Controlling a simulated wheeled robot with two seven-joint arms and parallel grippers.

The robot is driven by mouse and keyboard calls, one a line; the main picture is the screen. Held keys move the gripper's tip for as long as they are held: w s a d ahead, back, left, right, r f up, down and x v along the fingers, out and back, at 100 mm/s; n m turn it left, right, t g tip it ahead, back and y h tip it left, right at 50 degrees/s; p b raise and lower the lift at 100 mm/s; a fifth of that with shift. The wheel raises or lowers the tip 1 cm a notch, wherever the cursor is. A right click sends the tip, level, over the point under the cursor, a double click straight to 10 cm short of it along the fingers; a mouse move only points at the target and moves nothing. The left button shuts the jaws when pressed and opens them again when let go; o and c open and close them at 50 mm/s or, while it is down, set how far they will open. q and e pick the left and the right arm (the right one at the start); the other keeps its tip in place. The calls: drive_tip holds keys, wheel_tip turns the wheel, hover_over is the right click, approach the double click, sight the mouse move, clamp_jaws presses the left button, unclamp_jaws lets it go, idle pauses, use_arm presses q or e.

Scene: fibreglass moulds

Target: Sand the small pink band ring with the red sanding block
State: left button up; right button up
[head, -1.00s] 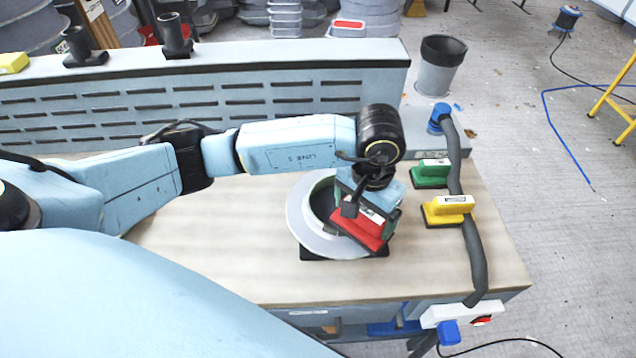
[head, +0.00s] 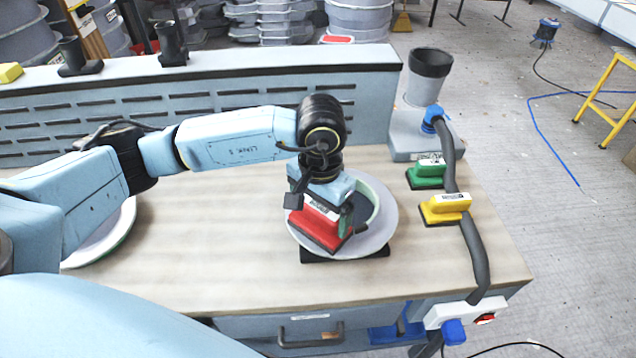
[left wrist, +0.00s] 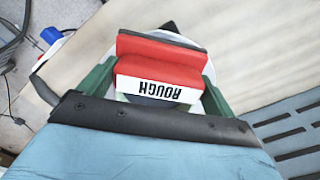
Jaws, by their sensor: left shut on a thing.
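My left gripper (head: 322,208) is shut on the red sanding block (head: 318,232), at the left part of a round mould ring (head: 384,225). The ring has a wide pale grey flange and an upright pale green band; I see no pink on it. It sits on a dark square base near the table's front. The block's lower face is hidden, so I cannot tell whether it touches the band. In the left wrist view the red block (left wrist: 160,52) shows its "ROUGH" label between the green fingers. My right gripper is not in view.
A green block (head: 428,172) and a yellow block (head: 445,208) stand right of the ring beside a thick grey hose (head: 476,255). Another pale ring (head: 112,240) lies at left, partly behind my arm. A slotted panel (head: 240,108) closes the back. The middle table is clear.

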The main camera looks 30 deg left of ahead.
use_arm(q)
drive_tip(key=r, duration=0.2)
drive_tip(key=r+p, duration=0.1)
drive_tip(key=shift+w+d+r, duration=0.1)
drive_tip(key=shift+w+r, duration=0.15)
drive_tip(key=shift+r, duration=0.1)
drive_tip(key=shift+r+p, duration=0.65)
drive_tip(key=shift+r, duration=1.3)
drive_tip(key=shift+f, duration=0.1)
